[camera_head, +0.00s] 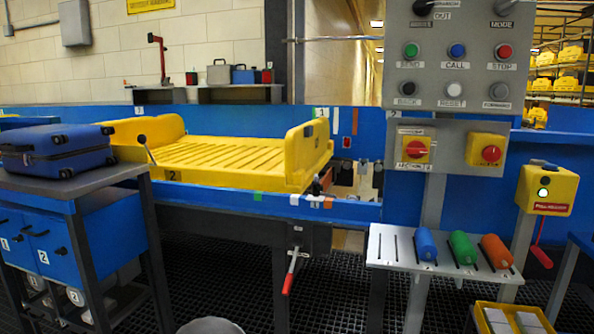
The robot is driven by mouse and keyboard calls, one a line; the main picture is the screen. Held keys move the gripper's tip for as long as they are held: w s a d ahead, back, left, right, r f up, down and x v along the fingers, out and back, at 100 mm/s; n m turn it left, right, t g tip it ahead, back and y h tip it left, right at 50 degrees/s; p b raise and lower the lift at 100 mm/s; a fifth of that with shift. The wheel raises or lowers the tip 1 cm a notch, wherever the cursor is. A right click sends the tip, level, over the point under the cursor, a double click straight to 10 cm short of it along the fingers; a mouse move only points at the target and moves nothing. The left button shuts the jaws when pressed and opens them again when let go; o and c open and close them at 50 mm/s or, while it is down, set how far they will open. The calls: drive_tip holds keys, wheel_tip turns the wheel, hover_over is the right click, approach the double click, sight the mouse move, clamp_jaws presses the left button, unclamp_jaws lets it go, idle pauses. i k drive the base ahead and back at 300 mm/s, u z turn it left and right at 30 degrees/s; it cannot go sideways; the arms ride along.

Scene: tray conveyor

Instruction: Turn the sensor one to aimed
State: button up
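I cannot tell for certain which part is sensor one. A small dark fitting (317,186) sits at the right end of the yellow tray, by the blue conveyor rail. It is too small to read a label or its aim. A black-knobbed lever (146,148) stands at the tray's left front, near a label 2. The yellow tray (215,158) lies on the conveyor between blue rails. My gripper is not in view.
A grey control panel (428,75) with buttons stands at right above a red rotary switch (415,149). A shelf (385,247) holds blue, green and orange cylinders. A blue suitcase (55,150) lies on a dark table at left. A red-handled lever (291,270) hangs below the conveyor.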

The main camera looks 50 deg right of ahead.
sight(316, 184)
drive_tip(key=z, duration=0.45)
drive_tip(key=i, duration=0.95)
drive_tip(key=z, duration=0.75)
